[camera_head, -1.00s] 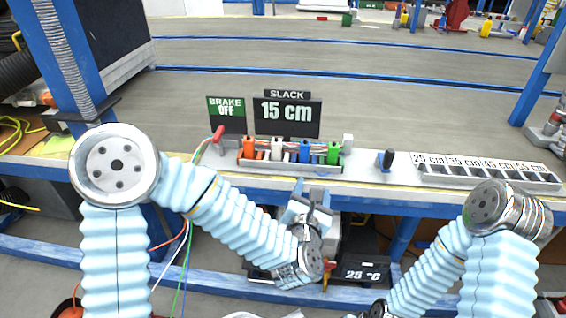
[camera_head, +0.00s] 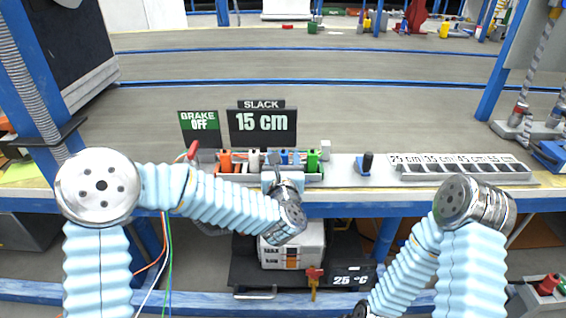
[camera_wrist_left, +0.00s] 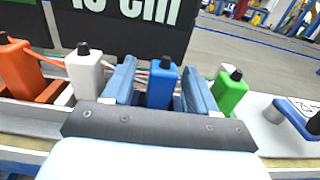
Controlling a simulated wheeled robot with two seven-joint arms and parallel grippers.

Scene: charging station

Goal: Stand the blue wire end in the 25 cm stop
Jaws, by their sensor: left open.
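The blue wire end (camera_head: 284,156) stands upright in the rack between the white wire end (camera_head: 254,160) and the green wire end (camera_head: 312,161). In the left wrist view the blue wire end (camera_wrist_left: 162,84) is between the two fingers of my open left gripper (camera_wrist_left: 159,88), with a narrow gap visible on each side. In the head view my left gripper (camera_head: 283,170) hides part of the rack. The 25 cm stop (camera_head: 411,169) is the leftmost compartment of the labelled row at the right, and looks empty. My right arm is at lower right; its gripper is out of view.
An orange wire end (camera_head: 226,161) stands at the rack's left. Behind are a "BRAKE OFF" sign (camera_head: 200,122) and a "SLACK 15 cm" display (camera_head: 262,125). A black-knobbed blue lever (camera_head: 366,163) stands between rack and stops.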

